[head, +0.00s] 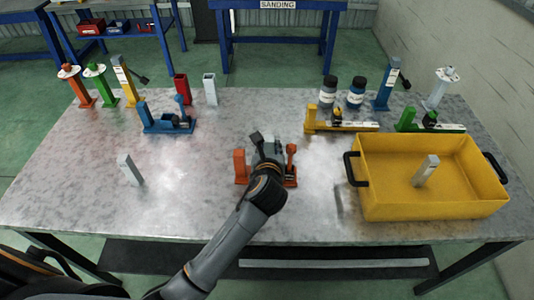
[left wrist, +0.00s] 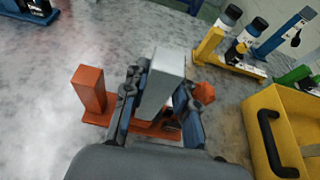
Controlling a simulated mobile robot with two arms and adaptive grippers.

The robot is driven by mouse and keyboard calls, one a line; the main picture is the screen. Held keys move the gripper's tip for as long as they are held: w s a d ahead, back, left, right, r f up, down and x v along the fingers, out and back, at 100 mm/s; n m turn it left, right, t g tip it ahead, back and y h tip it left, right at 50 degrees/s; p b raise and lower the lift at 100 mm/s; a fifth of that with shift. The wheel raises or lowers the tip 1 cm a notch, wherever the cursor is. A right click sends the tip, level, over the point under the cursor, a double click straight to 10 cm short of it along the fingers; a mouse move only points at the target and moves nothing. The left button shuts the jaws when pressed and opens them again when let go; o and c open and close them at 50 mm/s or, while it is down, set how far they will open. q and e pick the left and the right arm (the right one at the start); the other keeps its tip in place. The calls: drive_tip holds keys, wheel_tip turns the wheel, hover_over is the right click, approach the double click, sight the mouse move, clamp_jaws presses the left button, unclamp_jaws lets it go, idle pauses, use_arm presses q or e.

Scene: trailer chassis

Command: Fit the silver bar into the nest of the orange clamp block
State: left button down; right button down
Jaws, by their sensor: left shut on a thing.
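The orange clamp block (head: 240,167) is on the metal table near the middle, mostly behind my left arm. In the left wrist view its upright orange post (left wrist: 89,90) stands left of my fingers, and its base (left wrist: 150,129) runs beneath them. My left gripper (head: 267,148) is directly over the block. In the left wrist view the gripper (left wrist: 160,95) is shut on the silver bar (left wrist: 168,68), which stands roughly upright between the fingers. The bar's lower end is hidden, so I cannot tell whether it touches the nest. My right gripper is not in view.
A yellow bin (head: 395,200) with a grey bar (head: 425,170) stands on the right. Another grey bar (head: 130,168) is at the left. A blue clamp (head: 165,122), a yellow clamp (head: 342,126) and dark bottles (head: 356,93) are farther back. The table's front left is clear.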

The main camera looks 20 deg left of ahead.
use_arm(q)
drive_tip(key=shift+w+a+f, duration=0.1)
drive_tip(key=shift+w+f, duration=0.1)
drive_tip(key=f, duration=0.3)
drive_tip(key=shift+w+a+f, duration=0.1)
drive_tip(key=shift+w+a, duration=0.1)
drive_tip(key=shift+a, duration=0.1)
drive_tip(key=shift+f+p, duration=0.3)
drive_tip(key=shift+f, duration=0.05)
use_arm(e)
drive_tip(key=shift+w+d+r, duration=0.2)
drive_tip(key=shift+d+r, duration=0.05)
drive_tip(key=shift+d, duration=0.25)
use_arm(q)
drive_tip(key=shift+f, duration=0.1)
drive_tip(key=c, duration=1.1)
unclamp_jaws()
drive_tip(key=shift+f, duration=0.1)
drive_tip(key=shift+o, duration=0.2)
